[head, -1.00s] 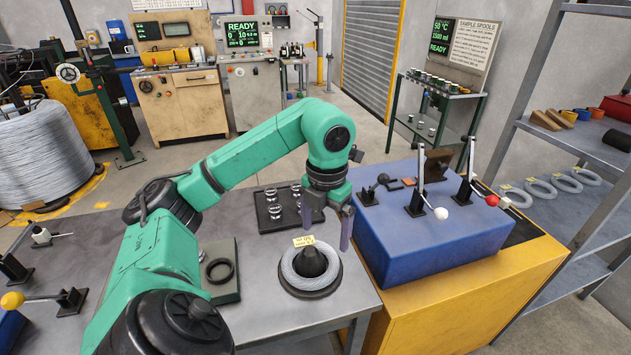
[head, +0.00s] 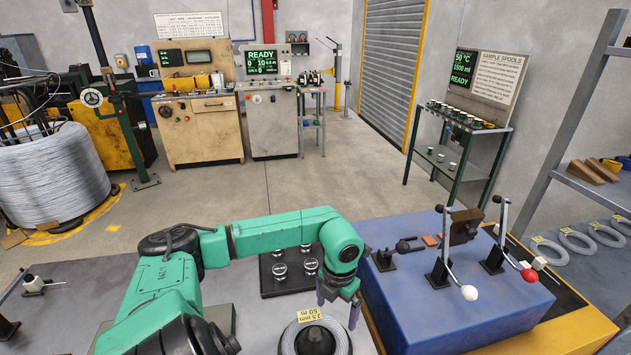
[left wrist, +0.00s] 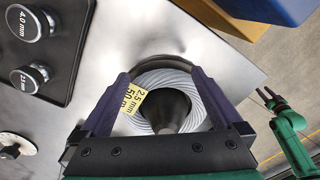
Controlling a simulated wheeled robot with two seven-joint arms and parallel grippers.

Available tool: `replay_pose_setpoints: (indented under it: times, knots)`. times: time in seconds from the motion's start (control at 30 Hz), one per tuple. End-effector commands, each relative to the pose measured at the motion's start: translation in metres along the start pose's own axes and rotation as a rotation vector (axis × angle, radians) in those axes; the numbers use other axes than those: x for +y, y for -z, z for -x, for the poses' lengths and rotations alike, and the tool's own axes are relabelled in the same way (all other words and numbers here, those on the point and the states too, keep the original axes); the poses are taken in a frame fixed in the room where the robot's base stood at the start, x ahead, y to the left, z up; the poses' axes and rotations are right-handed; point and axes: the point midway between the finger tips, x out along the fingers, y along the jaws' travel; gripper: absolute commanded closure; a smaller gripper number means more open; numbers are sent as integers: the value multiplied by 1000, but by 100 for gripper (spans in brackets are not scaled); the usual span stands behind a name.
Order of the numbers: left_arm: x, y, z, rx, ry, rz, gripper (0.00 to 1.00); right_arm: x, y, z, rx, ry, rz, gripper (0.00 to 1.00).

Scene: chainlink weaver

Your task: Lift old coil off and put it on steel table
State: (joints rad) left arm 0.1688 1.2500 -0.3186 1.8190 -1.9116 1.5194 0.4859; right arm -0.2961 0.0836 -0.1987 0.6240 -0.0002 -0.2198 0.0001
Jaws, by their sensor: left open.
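The old coil (head: 293,329) is a ring of grey wire with a yellow tag reading 2.5 mm, 50 m. It sits around a dark cone on a round base at the front of the steel table (head: 258,318). My left gripper (head: 338,309) is above the coil's far side in the head view. In the left wrist view the coil (left wrist: 193,112) lies between the two open purple fingers of my left gripper (left wrist: 165,100). Whether the fingers touch it I cannot tell. The lower part of the coil is cut off in the head view.
A dark tray (head: 290,270) with several labelled dies lies behind the coil. A blue box (head: 450,318) with levers stands close on the right. Several other coils (head: 578,240) lie on the shelf at far right.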

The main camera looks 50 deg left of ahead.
Motion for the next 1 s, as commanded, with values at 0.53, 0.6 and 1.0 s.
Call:
replay_pose_setpoints:
  times: [0.53, 0.6, 1.0]
  knots:
    - [0, 0, -18, 0, 0, -1, 84, -7, -3, 6, -6, 10, -2, 50]
    - [0, 0, -18, 0, 0, -1, 100, -6, -3, 7, -7, 8, -1, 50]
    - [-1, 1, -18, 6, 1, -2, 100, -2, -4, 7, -9, 3, 1, 50]
